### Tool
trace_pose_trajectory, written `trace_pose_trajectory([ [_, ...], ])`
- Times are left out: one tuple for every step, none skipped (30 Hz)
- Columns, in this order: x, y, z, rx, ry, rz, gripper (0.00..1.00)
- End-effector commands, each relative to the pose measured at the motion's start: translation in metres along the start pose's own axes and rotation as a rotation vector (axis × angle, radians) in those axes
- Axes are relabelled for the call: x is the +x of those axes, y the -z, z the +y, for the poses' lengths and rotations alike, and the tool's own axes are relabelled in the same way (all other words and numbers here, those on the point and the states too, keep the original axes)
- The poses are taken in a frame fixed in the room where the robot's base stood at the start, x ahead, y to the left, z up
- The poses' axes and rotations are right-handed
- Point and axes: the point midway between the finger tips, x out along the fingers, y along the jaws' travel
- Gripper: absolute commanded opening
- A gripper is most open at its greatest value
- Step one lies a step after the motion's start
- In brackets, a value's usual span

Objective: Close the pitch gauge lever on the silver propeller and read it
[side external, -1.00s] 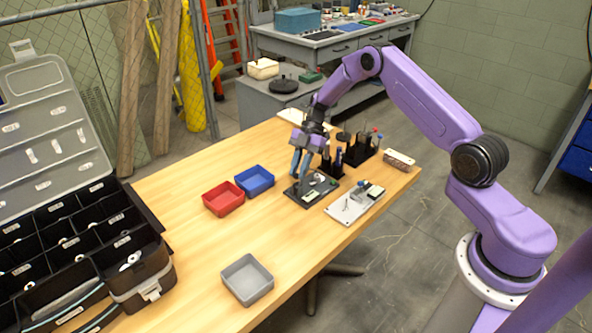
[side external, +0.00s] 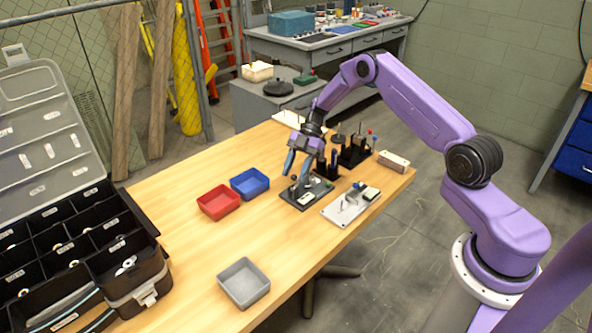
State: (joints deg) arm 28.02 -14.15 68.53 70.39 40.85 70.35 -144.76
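My gripper (side external: 295,176) points down over a dark plate (side external: 294,203) near the far right part of the table. Its two blue-grey fingers look apart, with nothing clear between them. The dark plate carries small fittings, including a pale piece and a green spot. A light grey plate (side external: 333,212) with small metal parts and a blue-topped piece lies just right of it. The silver propeller and the pitch gauge lever are too small to pick out, and the fingers partly cover the dark plate. No gauge reading is legible.
A red bin (side external: 218,203) and a blue bin (side external: 250,184) stand left of the plates. A grey bin (side external: 244,283) is nearer the front. Dark tool holders (side external: 355,152) stand behind. An open compartment case (side external: 85,240) fills the left. The wooden table's (side external: 185,195) middle is clear.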

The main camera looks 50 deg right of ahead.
Motion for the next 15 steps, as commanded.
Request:
trace_pose_trajectory([
  [0.000, 0.000, 0.000, 0.000, 0.001, 0.000, 0.46],
  [0.000, 0.000, 0.000, 0.000, 0.001, 0.000, 0.46],
  [0.000, 0.000, 0.000, 0.001, 0.001, 0.000, 0.46],
  [0.000, 0.000, 0.000, 0.001, 0.001, 0.000, 0.46],
  [0.000, 0.000, 0.000, 0.001, 0.001, 0.000, 0.46],
  [-0.001, 0.000, 0.000, 0.001, 0.001, 0.000, 0.46],
  [-0.002, 0.000, 0.000, 0.000, 0.001, 0.000, 0.46],
  [-0.004, 0.000, 0.000, 0.000, 0.000, 0.000, 0.46],
  [-0.008, 0.000, 0.000, 0.000, 0.000, 0.000, 0.46],
  [-0.011, -0.001, 0.000, 0.000, -0.001, -0.001, 0.46],
  [-0.015, -0.001, 0.000, 0.000, -0.001, -0.001, 0.46],
  [-0.022, -0.001, 0.000, 0.000, -0.001, -0.002, 0.46],
  [-0.028, -0.001, 0.000, 0.000, -0.003, -0.003, 0.46],
  [-0.034, -0.001, 0.000, 0.001, -0.003, -0.003, 0.46],
  [-0.042, -0.001, 0.000, 0.000, -0.004, -0.002, 0.46],
])
